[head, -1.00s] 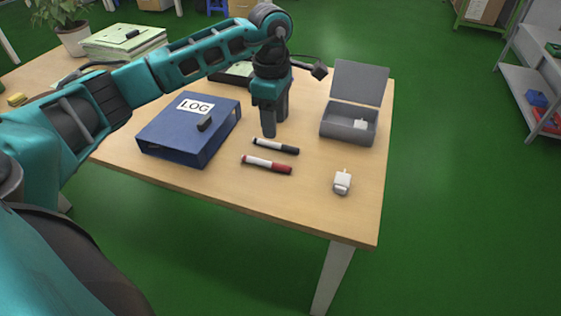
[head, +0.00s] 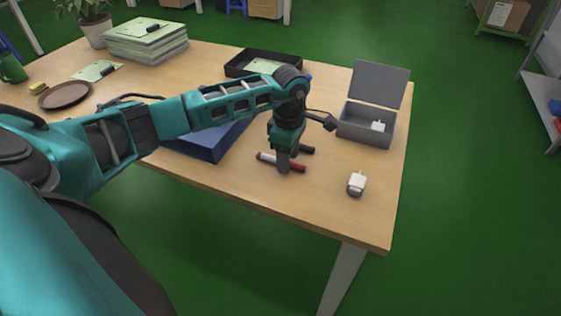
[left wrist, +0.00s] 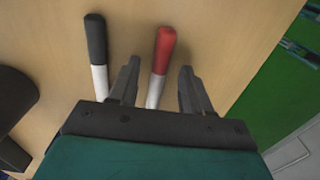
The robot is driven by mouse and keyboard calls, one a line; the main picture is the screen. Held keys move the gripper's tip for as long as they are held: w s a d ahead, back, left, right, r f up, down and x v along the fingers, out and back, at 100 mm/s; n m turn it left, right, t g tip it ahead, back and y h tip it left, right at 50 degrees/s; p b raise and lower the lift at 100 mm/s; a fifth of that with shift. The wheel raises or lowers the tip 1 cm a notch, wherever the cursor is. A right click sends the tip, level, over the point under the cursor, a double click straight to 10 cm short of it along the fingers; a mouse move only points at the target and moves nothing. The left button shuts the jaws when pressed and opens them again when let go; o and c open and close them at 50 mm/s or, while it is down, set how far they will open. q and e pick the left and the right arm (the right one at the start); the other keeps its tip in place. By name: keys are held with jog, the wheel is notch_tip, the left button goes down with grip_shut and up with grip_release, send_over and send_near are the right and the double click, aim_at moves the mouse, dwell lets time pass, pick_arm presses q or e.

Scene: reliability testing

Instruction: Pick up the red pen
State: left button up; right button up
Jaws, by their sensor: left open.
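The red pen lies on the table; in the head view its white and red barrel (head: 267,157) shows on both sides of my gripper. In the left wrist view the red pen (left wrist: 164,52) shows its red end between and beyond the open fingers. My left gripper (head: 284,168) is open, pointing down over the pen; the fingertips (left wrist: 157,82) straddle it, one on each side. A black and white pen (left wrist: 96,52) lies beside it, outside the left finger; its dark end (head: 307,150) shows in the head view. My right gripper is not in view.
A blue binder (head: 208,150) lies left of the gripper, partly behind my arm. An open grey box (head: 365,125) with a white item stands at right. A small white adapter (head: 357,183) lies near the right front. A black tray (head: 262,63) lies behind.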

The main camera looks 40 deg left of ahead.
pick_arm(q)
jog(key=shift+f, duration=0.3)
grip_shut()
jog(key=shift+r, duration=0.2)
